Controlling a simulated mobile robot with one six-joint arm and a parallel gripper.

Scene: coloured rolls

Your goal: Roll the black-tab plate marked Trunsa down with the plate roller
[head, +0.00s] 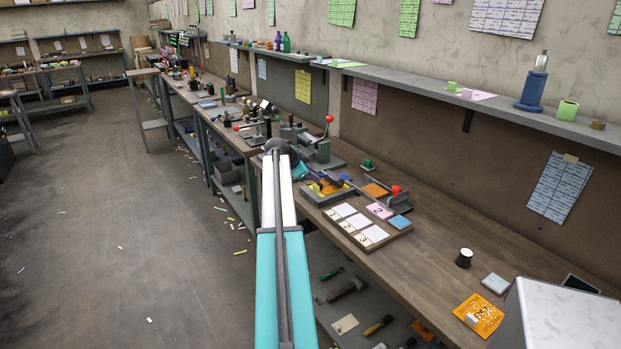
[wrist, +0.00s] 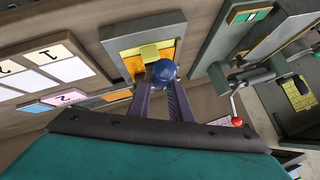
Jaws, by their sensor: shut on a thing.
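My gripper (wrist: 163,88) is shut on a round dark blue knob (wrist: 165,71), which I take to be the handle of the plate roller. A yellow block (wrist: 149,52) shows just beyond the knob; whether they are joined is unclear. Below them an orange plate (wrist: 133,66) lies in a grey tray (wrist: 117,47). In the head view my gripper (head: 318,181) is over the tray (head: 320,201), partly hiding the orange plate (head: 335,187). I cannot tell if the roller touches the plate. No Trunsa mark or black tab is legible.
A red-knobbed device (head: 396,190) stands behind. Another lever press (head: 322,150) stands left.

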